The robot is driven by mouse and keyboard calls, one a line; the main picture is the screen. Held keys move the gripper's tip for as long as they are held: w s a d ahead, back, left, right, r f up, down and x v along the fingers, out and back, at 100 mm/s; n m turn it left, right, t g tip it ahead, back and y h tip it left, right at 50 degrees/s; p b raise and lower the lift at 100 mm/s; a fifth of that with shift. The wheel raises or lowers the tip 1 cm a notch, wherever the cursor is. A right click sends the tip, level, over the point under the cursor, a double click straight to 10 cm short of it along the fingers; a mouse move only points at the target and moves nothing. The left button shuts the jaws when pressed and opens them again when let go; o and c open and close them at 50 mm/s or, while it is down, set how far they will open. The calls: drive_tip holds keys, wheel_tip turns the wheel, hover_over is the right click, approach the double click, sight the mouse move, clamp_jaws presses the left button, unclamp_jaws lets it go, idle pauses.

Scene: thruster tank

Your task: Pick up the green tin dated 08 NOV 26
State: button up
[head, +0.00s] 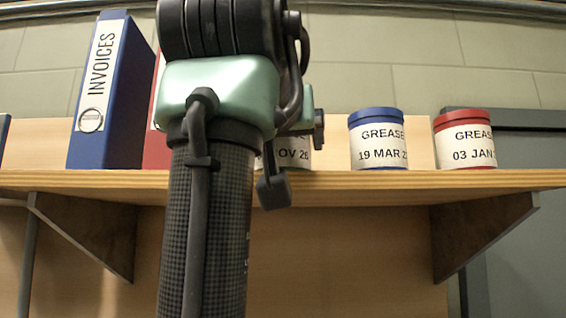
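A tin (294,154) stands on the wooden shelf, mostly hidden behind my arm. My gripper (295,160) is partly hidden by my own wrist, in front of this tin in the picture. Two dark finger-like parts show, one at the lower left below the shelf top and one at the upper right. I cannot tell whether they touch the tin or how far they are from it.
To the right on the shelf (390,180) stand a blue grease tin (378,140) marked 19 MAR and a red grease tin (464,140) marked 03 JAN. To the left are a blue INVOICES binder (125,110) and a partly hidden red binder (158,140). Brackets support the shelf.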

drive_tip(key=c, duration=1)
drive_tip(key=shift+r, duration=0.1)
drive_tip(key=shift+c, duration=0.2)
